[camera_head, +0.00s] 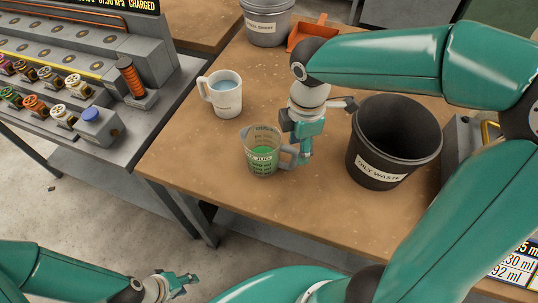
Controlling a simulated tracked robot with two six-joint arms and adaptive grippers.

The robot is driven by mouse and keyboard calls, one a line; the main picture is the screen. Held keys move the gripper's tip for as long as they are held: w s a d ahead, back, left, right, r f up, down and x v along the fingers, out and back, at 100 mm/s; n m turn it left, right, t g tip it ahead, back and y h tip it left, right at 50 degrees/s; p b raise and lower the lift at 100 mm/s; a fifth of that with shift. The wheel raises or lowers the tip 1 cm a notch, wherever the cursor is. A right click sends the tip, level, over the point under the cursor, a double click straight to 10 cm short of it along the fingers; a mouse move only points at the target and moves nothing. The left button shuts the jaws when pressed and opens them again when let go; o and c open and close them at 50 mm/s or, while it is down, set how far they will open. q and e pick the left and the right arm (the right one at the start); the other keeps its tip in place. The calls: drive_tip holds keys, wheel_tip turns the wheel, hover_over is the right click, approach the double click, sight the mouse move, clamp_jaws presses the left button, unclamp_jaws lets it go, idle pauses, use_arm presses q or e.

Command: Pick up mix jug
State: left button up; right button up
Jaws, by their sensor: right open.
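The mix jug (261,165) is a clear jug holding green liquid, with a partly readable label on its front. It stands upright on the brown table, and its grey handle (287,154) points right. My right gripper (303,155) points down at the handle, with its jaws open. Whether its fingers touch the handle I cannot tell. My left gripper (183,281) is low at the bottom left, off the table and far from the jug. Its jaws are too small to judge.
A white mug (224,101) with bluish liquid stands behind the jug. A black oily waste bin (378,172) stands close to the right of my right gripper. A grey bucket (266,28) and orange dustpan (311,32) are at the back. The table front (225,183) is clear.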

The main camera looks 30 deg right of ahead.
drive_tip(key=shift+w+a+f, duration=0.15)
drive_tip(key=shift+w+f, duration=0.05)
drive_tip(key=shift+f, duration=1.25)
drive_tip(key=shift+w+a+f, duration=0.1)
drive_tip(key=shift+w+f, duration=0.05)
drive_tip(key=shift+f, duration=1.25)
clamp_jaws()
